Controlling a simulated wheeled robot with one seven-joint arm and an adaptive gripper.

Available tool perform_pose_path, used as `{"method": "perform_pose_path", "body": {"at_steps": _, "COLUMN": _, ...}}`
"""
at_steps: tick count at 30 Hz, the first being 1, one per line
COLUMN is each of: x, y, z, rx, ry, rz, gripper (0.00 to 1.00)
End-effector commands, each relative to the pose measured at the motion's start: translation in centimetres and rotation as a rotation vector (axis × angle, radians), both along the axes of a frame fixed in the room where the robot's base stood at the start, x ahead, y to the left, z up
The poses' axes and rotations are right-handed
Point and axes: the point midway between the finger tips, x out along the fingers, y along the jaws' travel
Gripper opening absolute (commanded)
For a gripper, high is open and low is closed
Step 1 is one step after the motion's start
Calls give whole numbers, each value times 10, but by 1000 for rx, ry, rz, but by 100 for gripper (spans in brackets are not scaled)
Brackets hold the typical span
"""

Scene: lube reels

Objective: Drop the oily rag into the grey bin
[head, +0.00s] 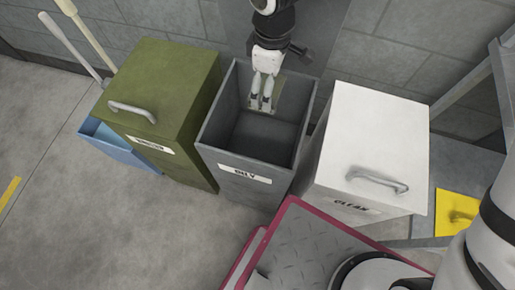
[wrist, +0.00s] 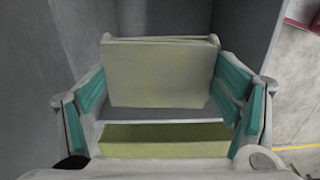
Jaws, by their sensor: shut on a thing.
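The grey bin (head: 248,180) stands open in the middle of the head view, with a label reading OILY on its front. My gripper (head: 262,103) points down into its mouth, near the back wall. It is shut on the oily rag (head: 282,88), a pale yellowish-beige piece partly hidden behind the fingers. In the wrist view the rag (wrist: 160,75) spans between the teal-padded fingers. Grey bin walls (wrist: 245,40) surround it there. A yellow-green strip shows lower down between the fingers; I cannot tell whether it is part of the rag.
A lidded olive-green bin (head: 165,90) stands left of the grey bin. A lidded white bin (head: 375,140) labelled CLEAN stands to the right. A red-edged metal plate (head: 310,250) lies in front. A block wall is close behind.

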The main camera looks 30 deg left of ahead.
Motion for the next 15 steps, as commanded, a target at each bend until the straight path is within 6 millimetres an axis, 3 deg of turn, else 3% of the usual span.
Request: {"method": "perform_pose_path", "body": {"at_steps": 15, "x": 1, "y": 0, "z": -52, "rx": 0, "ry": 0, "rz": -4, "gripper": 55}}
